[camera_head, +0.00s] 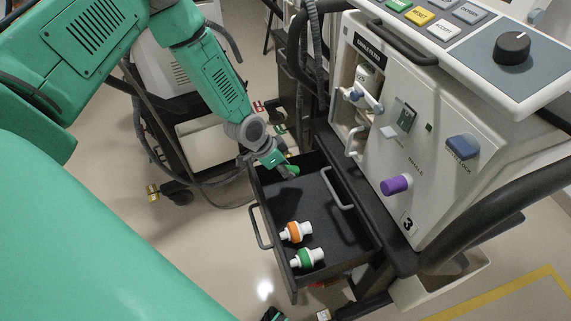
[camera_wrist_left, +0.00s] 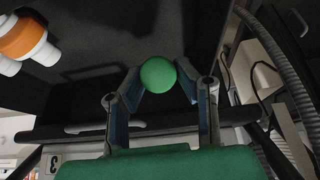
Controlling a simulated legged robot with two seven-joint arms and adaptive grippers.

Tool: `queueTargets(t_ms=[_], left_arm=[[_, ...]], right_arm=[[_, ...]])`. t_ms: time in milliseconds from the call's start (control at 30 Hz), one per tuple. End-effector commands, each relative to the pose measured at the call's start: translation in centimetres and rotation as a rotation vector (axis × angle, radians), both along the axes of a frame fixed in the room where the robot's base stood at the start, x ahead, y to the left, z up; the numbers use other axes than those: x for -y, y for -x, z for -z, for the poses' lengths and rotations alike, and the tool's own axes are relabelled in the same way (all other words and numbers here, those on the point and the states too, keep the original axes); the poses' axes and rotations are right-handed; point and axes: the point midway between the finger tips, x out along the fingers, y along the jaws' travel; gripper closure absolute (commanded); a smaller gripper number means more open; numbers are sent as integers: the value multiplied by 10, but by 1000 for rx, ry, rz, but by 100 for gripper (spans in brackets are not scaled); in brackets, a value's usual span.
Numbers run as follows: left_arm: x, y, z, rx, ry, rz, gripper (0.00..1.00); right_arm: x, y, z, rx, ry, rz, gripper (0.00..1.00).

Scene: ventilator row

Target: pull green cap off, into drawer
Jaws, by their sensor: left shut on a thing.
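The green cap (camera_head: 291,170) is held at the tip of my left gripper (camera_head: 282,167), over the far end of the open drawer (camera_head: 262,207). In the left wrist view the round green cap (camera_wrist_left: 158,75) sits between the two fingertips of my left gripper (camera_wrist_left: 157,88), which is shut on it. The black drawer wall shows behind it. I cannot tell whether the cap touches the drawer floor. My right gripper is not clearly in view.
An orange-banded white filter (camera_head: 296,232) and a green-banded white filter (camera_head: 307,258) lie in the drawer's near part. The ventilator (camera_head: 440,140), with a purple knob (camera_head: 396,185) and blue latch (camera_head: 462,147), stands right. Drawer floor between is clear.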

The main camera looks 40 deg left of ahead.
Motion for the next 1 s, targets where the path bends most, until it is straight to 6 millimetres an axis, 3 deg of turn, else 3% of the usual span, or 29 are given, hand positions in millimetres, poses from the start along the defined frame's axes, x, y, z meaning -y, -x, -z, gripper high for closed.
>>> queueTargets(t_ms=[500,967,1000], left_arm=[[-1,1,52,1,1,-1,100],[-2,0,62,1,3,-1,100],[-2,0,62,1,3,-1,70]], right_arm=[[0,0,44,0,0,-1,60],[0,0,51,-1,0,0,60],[0,0,51,-1,0,0,60]])
